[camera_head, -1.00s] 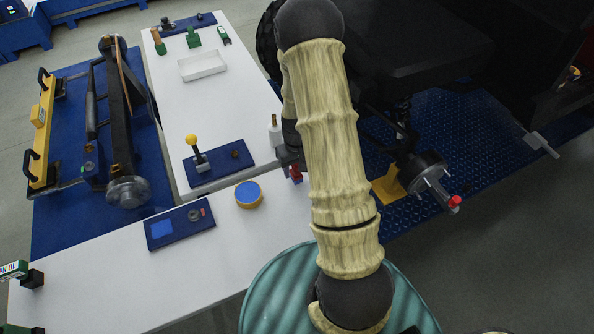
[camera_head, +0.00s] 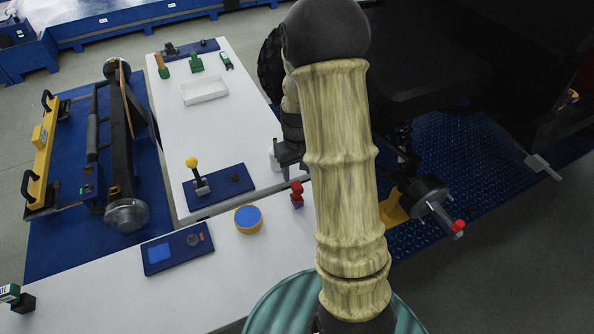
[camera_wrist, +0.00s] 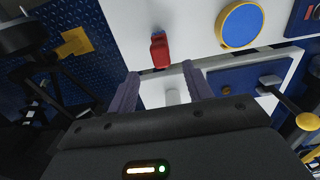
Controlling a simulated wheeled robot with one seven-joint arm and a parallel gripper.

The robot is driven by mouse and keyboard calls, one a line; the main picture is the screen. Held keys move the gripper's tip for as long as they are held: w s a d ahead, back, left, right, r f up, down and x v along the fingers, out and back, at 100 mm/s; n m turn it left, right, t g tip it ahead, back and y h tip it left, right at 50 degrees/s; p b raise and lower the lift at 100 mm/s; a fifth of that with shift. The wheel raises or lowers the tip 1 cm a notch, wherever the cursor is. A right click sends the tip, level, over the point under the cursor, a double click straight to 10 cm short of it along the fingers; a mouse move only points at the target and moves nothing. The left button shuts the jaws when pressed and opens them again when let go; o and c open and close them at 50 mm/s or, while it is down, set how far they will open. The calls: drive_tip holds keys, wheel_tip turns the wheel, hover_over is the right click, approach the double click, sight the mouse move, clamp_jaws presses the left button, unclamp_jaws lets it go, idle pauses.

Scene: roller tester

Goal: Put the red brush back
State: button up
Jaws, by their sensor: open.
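A small red object with a blue lower part, seemingly the red brush (camera_head: 297,192), stands on the white table near its right edge. In the wrist view the red brush (camera_wrist: 159,51) is just beyond the fingertips, roughly in line with the gap between them.
A round yellow tin with blue top (camera_head: 248,219) stands left of the brush. A blue panel with a yellow-knobbed lever (camera_head: 218,188) and another blue panel (camera_head: 178,249) lie nearby. A white tray (camera_head: 204,90) is farther back. A wheel hub with red tip (camera_head: 433,199) is at right.

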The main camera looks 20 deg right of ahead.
drive_tip(key=s+a+r+t, duration=0.2)
drive_tip(key=s+a+r, duration=0.7)
drive_tip(key=s, duration=0.3)
drive_tip(key=shift+a+r+t, duration=0.2)
drive_tip(key=shift+a+t, duration=0.1)
drive_tip(key=shift+a, duration=0.05)
drive_tip(key=shift+s, duration=0.1)
